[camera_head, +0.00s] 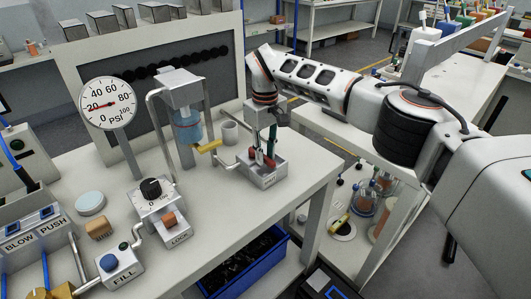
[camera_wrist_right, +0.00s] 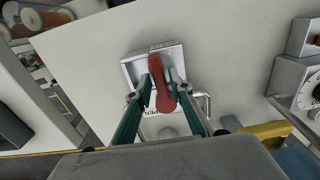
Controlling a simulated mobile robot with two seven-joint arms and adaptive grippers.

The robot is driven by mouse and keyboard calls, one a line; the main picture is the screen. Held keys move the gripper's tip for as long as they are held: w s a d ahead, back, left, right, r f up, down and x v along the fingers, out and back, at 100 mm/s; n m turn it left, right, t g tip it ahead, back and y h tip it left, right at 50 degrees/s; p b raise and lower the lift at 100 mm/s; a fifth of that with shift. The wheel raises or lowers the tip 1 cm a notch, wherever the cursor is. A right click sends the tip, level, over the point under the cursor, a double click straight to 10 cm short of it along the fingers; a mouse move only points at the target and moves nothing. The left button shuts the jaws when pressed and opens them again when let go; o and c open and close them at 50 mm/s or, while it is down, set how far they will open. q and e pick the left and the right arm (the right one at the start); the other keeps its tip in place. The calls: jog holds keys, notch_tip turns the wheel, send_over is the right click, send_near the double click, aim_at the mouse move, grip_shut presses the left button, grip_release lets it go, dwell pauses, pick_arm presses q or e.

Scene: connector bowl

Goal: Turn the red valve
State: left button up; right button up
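The red valve handle (camera_head: 269,162) sits on a small grey metal box (camera_head: 269,180) near the front right of the table. In the right wrist view, the red handle (camera_wrist_right: 160,82) stands on the same box (camera_wrist_right: 133,68), seen from above. My right gripper (camera_wrist_right: 160,82) points down at it, with one dark green finger on each side of the handle. The fingers are close to the handle, but I cannot tell whether both touch it. In the head view, my right gripper (camera_head: 265,150) hides part of the handle. My left gripper is not in view.
A dial box (camera_head: 153,195), LOCK box (camera_head: 174,229) and FILL box (camera_head: 119,265) stand further left. The table's right edge is close.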

aim_at(265, 157)
dwell(0.3)
jog(key=shift+r, duration=0.2)
notch_tip(265, 157, up, 12)
jog(key=shift+f, duration=0.2)
jog(key=shift+s+f, duration=0.1)
dwell(0.3)
